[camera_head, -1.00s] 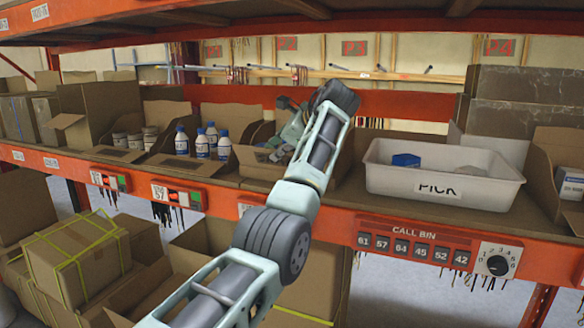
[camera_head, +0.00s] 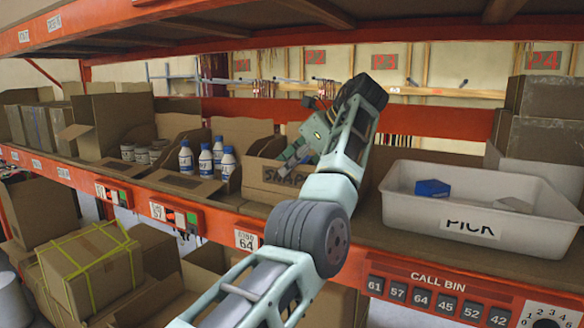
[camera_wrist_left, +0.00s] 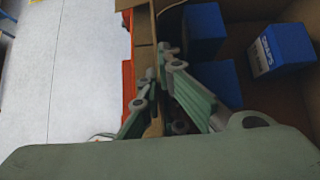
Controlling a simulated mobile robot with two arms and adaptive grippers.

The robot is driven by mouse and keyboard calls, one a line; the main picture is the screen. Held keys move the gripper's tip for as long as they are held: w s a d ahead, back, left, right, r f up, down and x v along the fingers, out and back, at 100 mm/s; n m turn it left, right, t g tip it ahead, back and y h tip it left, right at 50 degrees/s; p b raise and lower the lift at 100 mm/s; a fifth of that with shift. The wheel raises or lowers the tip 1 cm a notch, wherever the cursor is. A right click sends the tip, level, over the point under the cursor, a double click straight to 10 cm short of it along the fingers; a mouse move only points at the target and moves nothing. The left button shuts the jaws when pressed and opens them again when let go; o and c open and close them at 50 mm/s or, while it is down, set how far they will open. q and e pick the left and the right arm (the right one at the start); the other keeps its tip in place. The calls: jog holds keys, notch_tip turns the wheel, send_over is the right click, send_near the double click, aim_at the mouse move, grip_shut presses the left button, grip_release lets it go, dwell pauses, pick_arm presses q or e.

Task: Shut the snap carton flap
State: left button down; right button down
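The snap carton (camera_head: 268,181) stands on the shelf left of the white bin, its front cardboard panel marked SNAPS standing upright. In the left wrist view, blue boxes (camera_wrist_left: 272,52) lie inside the carton, and the upright cardboard edge (camera_wrist_left: 143,35) runs beside them. My left gripper (camera_head: 290,160) is at the carton's mouth, pointing down. In the wrist view its two fingers (camera_wrist_left: 160,82) lie on either side of the cardboard edge, tips close to it; whether they clamp it is unclear. My right gripper is not in view.
The white PICK bin (camera_head: 395,207) with a blue box (camera_head: 432,188) stands close to the right. Open cartons with white bottles (camera_head: 205,160) and jars (camera_head: 142,152) stand to the left. The orange shelf beam (camera_head: 205,220) runs along the front.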

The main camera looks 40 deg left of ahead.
pick_arm(q)
jog(key=shift+s+d+f, duration=0.1)
jog(key=shift+f, duration=0.1)
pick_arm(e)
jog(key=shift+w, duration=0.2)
pick_arm(q)
jog(key=c, duration=2.5)
grip_release()
jog(key=shift+o, duration=1.1)
jog(key=shift+r, duration=0.1)
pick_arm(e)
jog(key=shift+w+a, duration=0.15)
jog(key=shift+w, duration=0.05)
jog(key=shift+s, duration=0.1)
